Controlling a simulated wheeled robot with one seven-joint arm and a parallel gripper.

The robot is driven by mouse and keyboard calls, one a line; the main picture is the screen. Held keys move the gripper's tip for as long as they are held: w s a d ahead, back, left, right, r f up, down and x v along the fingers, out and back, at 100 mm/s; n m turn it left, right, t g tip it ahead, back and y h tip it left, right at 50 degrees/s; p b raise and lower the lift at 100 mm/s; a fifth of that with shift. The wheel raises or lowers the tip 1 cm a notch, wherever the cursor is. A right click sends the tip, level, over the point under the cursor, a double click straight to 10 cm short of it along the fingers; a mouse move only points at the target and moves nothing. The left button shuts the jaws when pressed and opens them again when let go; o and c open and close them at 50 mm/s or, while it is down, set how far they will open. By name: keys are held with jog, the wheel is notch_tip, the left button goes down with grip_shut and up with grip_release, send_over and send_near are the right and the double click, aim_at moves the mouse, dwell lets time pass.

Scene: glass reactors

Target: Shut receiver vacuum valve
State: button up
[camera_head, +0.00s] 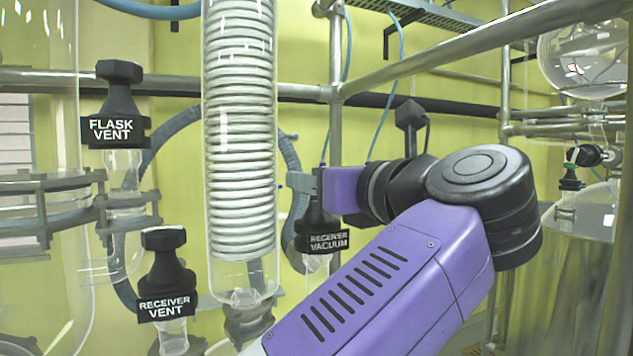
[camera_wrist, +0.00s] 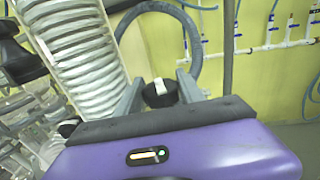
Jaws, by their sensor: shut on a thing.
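The receiver vacuum valve (camera_head: 328,242) is a black knob with a white-lettered label, just right of the coiled glass condenser in the head view. My gripper (camera_head: 306,183) reaches it from the right, and its grey finger is at the knob's top. In the wrist view the black knob top (camera_wrist: 160,96), with a pale mark on it, sits between the two grey fingers of my gripper (camera_wrist: 158,84). The gripper is shut on this knob. My purple wrist hides part of the knob in the head view.
The flask vent valve (camera_head: 118,105) and receiver vent valve (camera_head: 166,280) stand to the left. The coiled condenser (camera_head: 240,130) is close beside my gripper. Metal rails (camera_head: 470,50) cross behind and above my arm. A round glass flask (camera_head: 585,60) hangs at right.

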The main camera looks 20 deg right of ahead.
jog(key=m+h, duration=0.2)
jog(key=h, duration=0.2)
jog(key=m+h, duration=0.3)
jog(key=shift+a+h, duration=0.15)
jog(key=shift+h, duration=0.25)
jog(key=shift+m+g+h, duration=1)
jog(key=shift+m+h, duration=0.2)
jog(key=shift+h, duration=0.5)
jog(key=shift+d+h, duration=0.2)
jog(key=shift+h, duration=0.1)
jog(key=o, duration=1.1)
jog(key=b+v, duration=0.2)
jog(key=v, duration=0.6)
